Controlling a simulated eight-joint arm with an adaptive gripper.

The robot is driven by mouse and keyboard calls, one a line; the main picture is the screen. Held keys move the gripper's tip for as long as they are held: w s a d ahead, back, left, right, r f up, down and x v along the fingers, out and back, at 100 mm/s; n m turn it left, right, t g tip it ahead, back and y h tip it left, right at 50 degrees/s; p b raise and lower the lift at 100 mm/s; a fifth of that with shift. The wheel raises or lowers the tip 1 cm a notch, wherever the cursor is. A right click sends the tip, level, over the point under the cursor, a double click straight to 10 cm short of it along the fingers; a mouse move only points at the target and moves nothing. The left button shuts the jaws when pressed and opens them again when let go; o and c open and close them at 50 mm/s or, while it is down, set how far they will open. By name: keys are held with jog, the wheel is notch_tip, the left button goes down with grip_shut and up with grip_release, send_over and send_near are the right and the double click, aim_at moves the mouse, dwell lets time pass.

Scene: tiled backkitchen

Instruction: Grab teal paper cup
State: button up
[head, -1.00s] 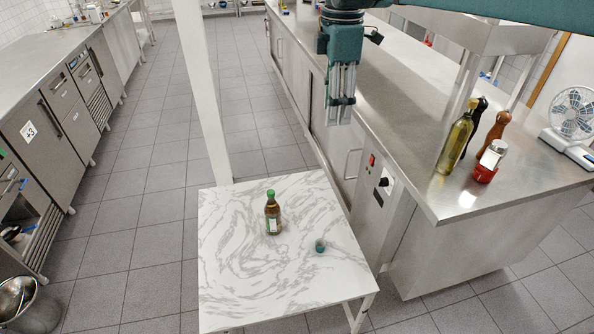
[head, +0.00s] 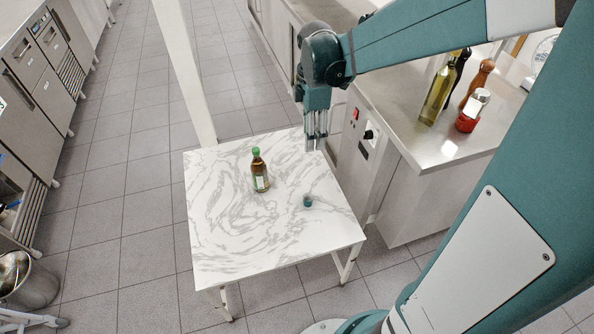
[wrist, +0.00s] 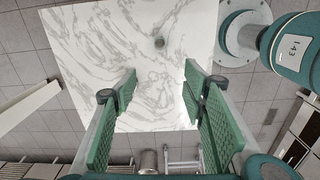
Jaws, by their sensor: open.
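The small teal paper cup (head: 308,201) stands on the right part of the marble-patterned table (head: 225,245). In the wrist view it shows as a small dark greyish round shape (wrist: 159,43), ahead of and between the open fingers. My gripper (head: 316,146) points down over the table's back right edge, above and behind the cup. In the wrist view its green-padded fingers (wrist: 158,90) are wide apart with nothing between them. They are clear of the cup.
A brown bottle with a green cap (head: 260,172) stands left of the cup. A white post (head: 185,75) rises behind the table. A steel counter (head: 400,125) with bottles and a pepper mill (head: 478,82) is at the right. A metal bucket (head: 28,282) stands on the floor at left.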

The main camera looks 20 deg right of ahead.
send_near(308, 198)
jog(key=shift+s+a, duration=0.3)
jog(key=shift+s, duration=0.45)
jog(key=shift+f+b, duration=0.35)
jog(key=shift+f, duration=0.95)
jog(key=shift+f, duration=0.1)
jog(key=shift+f+b, duration=0.95)
jog(key=shift+f, duration=1.55)
jog(key=c, duration=1)
